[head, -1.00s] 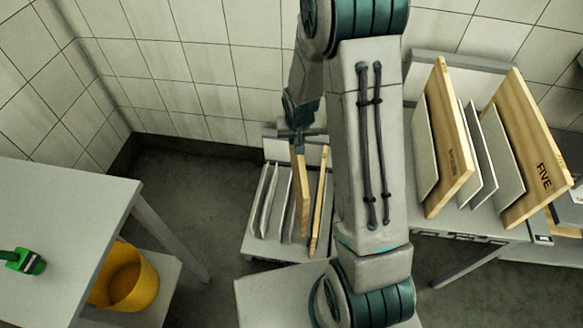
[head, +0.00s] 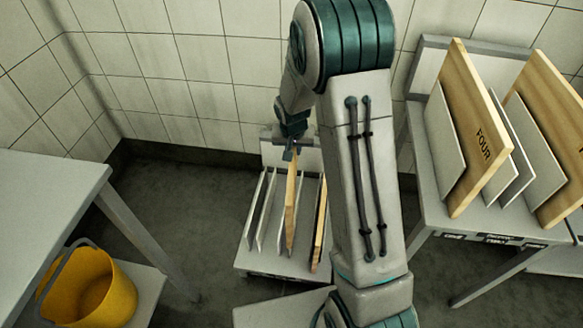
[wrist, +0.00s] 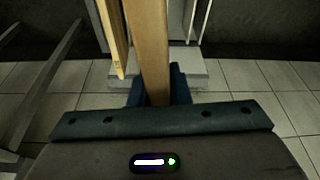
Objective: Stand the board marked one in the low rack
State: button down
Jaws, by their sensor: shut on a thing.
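My gripper (head: 291,148) is shut on the top of a wooden board (head: 291,205), which hangs edge-on below it. The same board fills the middle of the wrist view (wrist: 152,45) between the blue fingers. The low rack (head: 262,268) is a pale stand on the floor with thin upright dividers. The held board is among these dividers, roughly upright; I cannot tell whether its lower edge rests on the base. No mark on it can be read. A second wooden board (head: 319,228) stands to its right in the rack.
A higher rack at right (head: 424,180) holds large wooden boards, one marked FOUR (head: 465,125), between pale dividers. A grey table (head: 45,190) and yellow bucket (head: 105,300) are at left. Floor left of the low rack is clear.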

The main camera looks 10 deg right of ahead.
notch_tip(320, 180, down, 7)
jog(key=w+m+b, duration=0.1)
jog(key=w+b, duration=0.1)
jog(key=b, duration=0.6)
notch_tip(320, 180, down, 10)
jog(key=b, duration=0.7)
jog(key=shift+w+r, duration=0.1)
jog(key=shift+f+b, duration=0.8)
jog(key=shift+f, duration=1.95)
jog(key=c, duration=1.4)
grip_release()
jog(key=shift+o, duration=0.6)
jog(key=shift+f, duration=0.1)
